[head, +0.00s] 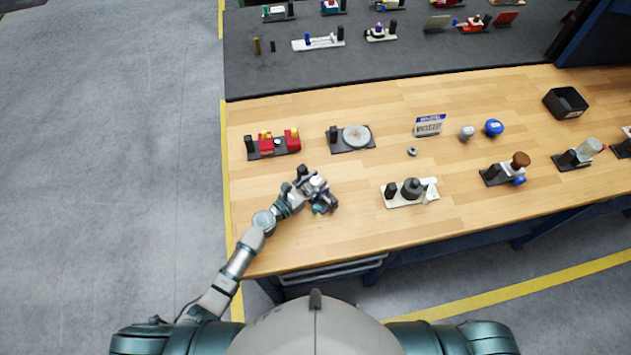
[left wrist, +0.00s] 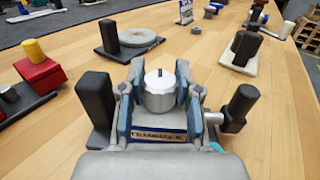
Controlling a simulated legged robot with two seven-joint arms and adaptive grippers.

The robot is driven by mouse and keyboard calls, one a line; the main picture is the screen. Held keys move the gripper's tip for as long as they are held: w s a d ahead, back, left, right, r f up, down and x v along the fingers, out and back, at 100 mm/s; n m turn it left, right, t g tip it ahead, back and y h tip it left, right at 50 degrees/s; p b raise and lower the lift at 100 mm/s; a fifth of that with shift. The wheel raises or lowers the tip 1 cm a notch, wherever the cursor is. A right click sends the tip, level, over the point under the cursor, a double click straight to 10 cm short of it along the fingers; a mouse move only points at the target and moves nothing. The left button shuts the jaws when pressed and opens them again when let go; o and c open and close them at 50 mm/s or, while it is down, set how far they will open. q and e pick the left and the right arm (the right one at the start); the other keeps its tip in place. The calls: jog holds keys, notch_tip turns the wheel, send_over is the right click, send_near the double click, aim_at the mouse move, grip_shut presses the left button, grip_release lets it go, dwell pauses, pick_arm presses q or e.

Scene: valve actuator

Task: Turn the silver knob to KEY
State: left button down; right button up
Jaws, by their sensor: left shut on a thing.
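The silver knob (left wrist: 160,90) shows in the left wrist view as a short metal cylinder with a dark pointer mark on top. It sits between the two fingers of my left gripper (left wrist: 155,92), which is shut on it. A blue and white label plate (left wrist: 158,138) with partly covered lettering lies just below the knob. A black post (left wrist: 96,105) stands left of the gripper and a dark cylindrical part (left wrist: 238,108) stands right of it. In the head view my left gripper (head: 312,186) covers most of this device. My right gripper is not in view.
A red device with yellow parts (head: 278,144) and a round grey disc on a black base (head: 355,137) stand behind the gripper. A white-based device (head: 410,191) stands to the right. Bare wooden table (head: 320,245) lies in front.

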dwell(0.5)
pick_arm(q)
jog(key=c, duration=0.8)
grip_release()
jog(key=shift+o, duration=0.2)
jog(key=v, duration=1.2)
jog(key=shift+w+a, duration=0.15)
